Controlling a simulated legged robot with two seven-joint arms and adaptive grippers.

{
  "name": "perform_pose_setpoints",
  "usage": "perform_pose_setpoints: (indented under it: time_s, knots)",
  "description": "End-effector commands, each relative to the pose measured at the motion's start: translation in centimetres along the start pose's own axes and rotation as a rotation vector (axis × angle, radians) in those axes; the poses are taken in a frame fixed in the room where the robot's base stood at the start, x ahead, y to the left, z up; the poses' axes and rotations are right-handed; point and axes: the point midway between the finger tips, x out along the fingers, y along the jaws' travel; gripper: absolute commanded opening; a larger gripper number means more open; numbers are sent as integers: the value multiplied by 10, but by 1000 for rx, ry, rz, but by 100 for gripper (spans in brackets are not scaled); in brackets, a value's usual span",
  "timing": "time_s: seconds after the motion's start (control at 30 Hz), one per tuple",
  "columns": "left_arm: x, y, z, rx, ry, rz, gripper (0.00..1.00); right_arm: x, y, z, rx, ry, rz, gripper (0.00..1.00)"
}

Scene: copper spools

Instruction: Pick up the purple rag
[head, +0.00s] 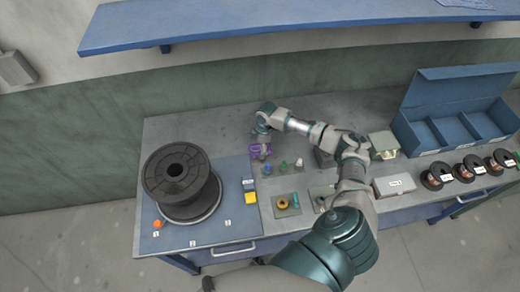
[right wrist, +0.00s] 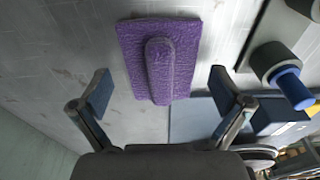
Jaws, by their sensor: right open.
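The purple rag (head: 256,152) lies on the grey workbench, just right of the blue mat's far corner, partly hidden by my right gripper (head: 263,130) in the head view. In the right wrist view the rag (right wrist: 185,55) is a flat purple rectangle with a raised rounded ridge along its middle. My right gripper (right wrist: 160,93) is open, with one finger on each side of the rag's near end. The fingers appear apart from the rag, and nothing is between them but the view of it. My left gripper is not in view.
A large black spool (head: 178,178) stands on the blue mat (head: 205,235) at left. Small coloured parts (head: 283,166) stand on a tray right of the rag. A blue open bin (head: 450,105) and copper spools (head: 470,168) are farther right. A blue shelf (head: 270,22) hangs above.

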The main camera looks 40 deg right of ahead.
Motion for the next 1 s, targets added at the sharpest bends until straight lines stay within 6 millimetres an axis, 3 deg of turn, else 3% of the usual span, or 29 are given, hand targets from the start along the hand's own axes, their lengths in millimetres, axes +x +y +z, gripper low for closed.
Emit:
perform_pose_setpoints:
  time_s: [0.07,0.3,0.67,1.0]
  knots:
    - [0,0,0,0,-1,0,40,0,0,0,0,0,0,100]
    - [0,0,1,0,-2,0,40,0,0,0,0,0,0,40]
    - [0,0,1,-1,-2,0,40,-7,1,-1,0,2,1,38]
    - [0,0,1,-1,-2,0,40,-73,1,-9,-1,2,3,38]
